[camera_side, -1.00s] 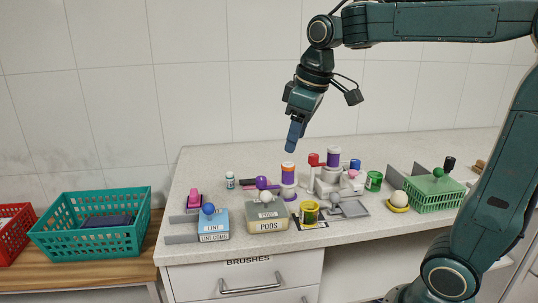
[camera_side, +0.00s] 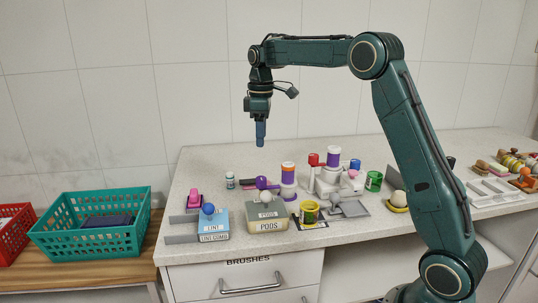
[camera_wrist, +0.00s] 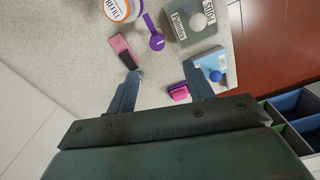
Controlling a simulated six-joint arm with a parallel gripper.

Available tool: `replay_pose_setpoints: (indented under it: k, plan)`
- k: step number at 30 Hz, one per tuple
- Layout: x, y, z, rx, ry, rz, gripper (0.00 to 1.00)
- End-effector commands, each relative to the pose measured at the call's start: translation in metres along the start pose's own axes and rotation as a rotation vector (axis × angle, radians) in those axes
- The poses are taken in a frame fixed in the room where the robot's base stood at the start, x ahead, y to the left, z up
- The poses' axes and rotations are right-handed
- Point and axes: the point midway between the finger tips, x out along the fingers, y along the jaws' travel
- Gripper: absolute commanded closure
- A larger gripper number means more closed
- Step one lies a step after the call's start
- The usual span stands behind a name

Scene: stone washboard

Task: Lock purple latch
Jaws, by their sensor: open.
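The purple latch (camera_side: 262,183) is a short purple lever with a round end, beside the foot of a purple-and-white stack with an orange top (camera_side: 288,180). In the wrist view the latch (camera_wrist: 156,40) reaches from the rim of a round container marked REFILL (camera_wrist: 122,8) toward my fingers. My gripper (camera_side: 261,142) points straight down above the counter, over the latch area and well clear of it. In the wrist view my gripper (camera_wrist: 163,72) has its two fingers apart with nothing between them.
A pink-and-black item (camera_wrist: 123,48) lies beside the latch. A grey PODS box (camera_side: 267,217), a blue LINT box (camera_side: 214,224) and a magenta block (camera_side: 194,200) stand near it. A teal basket (camera_side: 90,235) is left of the counter. The rear left counter is clear.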

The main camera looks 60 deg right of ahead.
Motion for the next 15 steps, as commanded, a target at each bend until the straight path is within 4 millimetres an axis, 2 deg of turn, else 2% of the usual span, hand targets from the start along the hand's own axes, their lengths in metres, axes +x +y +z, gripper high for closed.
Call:
replay_pose_setpoints:
  k: [4, 15]
  plan:
    - [0.0063, 0.0078, -0.0021, -0.013, -0.007, -0.008, 0.48]
    - [0.0121, 0.0080, -0.0021, -0.015, -0.009, -0.010, 0.48]
